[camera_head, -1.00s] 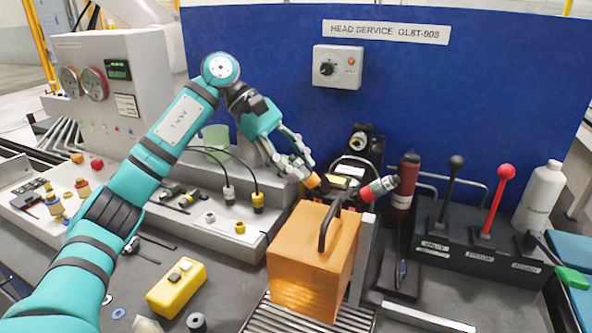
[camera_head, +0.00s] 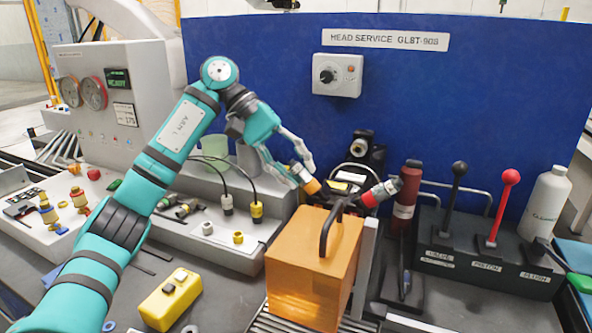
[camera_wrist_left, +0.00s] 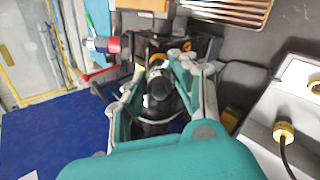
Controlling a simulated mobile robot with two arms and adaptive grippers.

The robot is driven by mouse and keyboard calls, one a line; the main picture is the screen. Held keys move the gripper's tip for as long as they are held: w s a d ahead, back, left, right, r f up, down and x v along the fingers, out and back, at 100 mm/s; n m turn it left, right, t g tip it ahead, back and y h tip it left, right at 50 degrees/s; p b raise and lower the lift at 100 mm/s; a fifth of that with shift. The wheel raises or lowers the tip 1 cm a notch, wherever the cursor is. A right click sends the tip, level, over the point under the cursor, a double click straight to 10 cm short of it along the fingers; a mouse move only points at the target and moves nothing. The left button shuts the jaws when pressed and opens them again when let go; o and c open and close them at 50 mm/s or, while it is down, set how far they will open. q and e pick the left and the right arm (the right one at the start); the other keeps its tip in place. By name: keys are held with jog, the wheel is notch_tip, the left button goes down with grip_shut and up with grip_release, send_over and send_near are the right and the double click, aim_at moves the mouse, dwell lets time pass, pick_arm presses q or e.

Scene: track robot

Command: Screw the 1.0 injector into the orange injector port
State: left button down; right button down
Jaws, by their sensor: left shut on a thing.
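My left gripper (camera_head: 304,178) is shut on a small grey cylindrical injector (camera_wrist_left: 158,90), just behind the orange box's top edge. I cannot read any 1.0 marking on it. An orange collar (camera_head: 312,186) sits at the injector's lower end; I cannot tell whether it belongs to the injector or to the port. In the left wrist view the fingers lie on both sides of the injector, over a dark head block (camera_wrist_left: 140,48) with orange rings. The fingers hide the joint between injector and port. My right gripper is not in view.
An orange handled box (camera_head: 310,262) stands in front of the head. A red-collared injector (camera_head: 380,192) sticks out to the right. Levers (camera_head: 453,195) and a white bottle (camera_head: 546,200) stand further right. A yellow box (camera_head: 170,298) and several small fittings lie left.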

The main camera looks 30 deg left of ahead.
pick_arm(q)
jog(key=m+b, duration=0.1)
jog(key=m, duration=0.4)
jog(key=shift+f, duration=0.15)
jog(key=m, duration=0.3)
jog(key=shift+b, duration=0.4)
jog(key=m, duration=0.2)
jog(key=shift+m, duration=0.4)
jog(key=c, duration=1)
grip_release()
jog(key=shift+c, duration=0.8)
jog(key=shift+d, duration=0.1)
